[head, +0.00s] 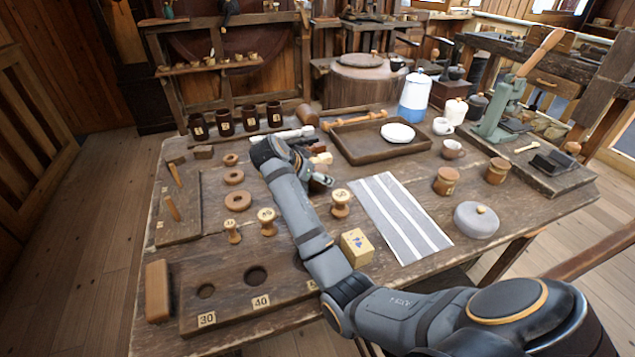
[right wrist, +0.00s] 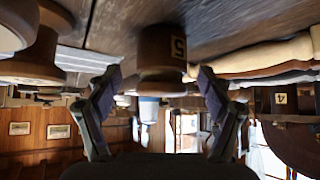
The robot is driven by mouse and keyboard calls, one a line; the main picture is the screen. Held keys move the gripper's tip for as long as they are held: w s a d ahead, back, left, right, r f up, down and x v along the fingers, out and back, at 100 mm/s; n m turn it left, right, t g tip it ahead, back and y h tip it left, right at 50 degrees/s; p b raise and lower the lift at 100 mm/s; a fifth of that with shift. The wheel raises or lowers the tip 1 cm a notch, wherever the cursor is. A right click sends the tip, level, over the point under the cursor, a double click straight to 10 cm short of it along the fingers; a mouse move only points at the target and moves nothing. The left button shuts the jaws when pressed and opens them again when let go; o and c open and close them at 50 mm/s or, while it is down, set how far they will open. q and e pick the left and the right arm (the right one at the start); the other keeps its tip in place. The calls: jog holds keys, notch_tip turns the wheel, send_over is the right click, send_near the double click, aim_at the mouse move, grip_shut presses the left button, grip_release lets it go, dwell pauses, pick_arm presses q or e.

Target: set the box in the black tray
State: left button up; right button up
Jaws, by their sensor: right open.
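The box (head: 357,247), small and pale yellow with a blue print, stands on the table just right of my right forearm in the head view. The tray (head: 362,150) looks dark brown, with a raised rim, and lies further back with a white saucer on it. My right gripper (head: 322,181) is above the table, left of the striped cloth and apart from the box. In the right wrist view, which is upside down, its fingers (right wrist: 160,95) are open. A brown turned piece (right wrist: 160,55) labelled 5 shows between them; contact cannot be told. My left gripper is out of view.
Wooden spools (head: 340,203) stand close to the gripper and left of the forearm. A holed block (head: 230,290) lies in front. The striped cloth (head: 400,215) is bare. A grey lidded pot (head: 476,220) is at the right, and dark mugs (head: 224,122) line the back left.

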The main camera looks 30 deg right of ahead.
jog(key=x, duration=0.3)
jog(key=shift+w+f, duration=0.1)
jog(key=shift+w, duration=0.05)
jog(key=c, duration=1.4)
jog(key=shift+r, duration=0.2)
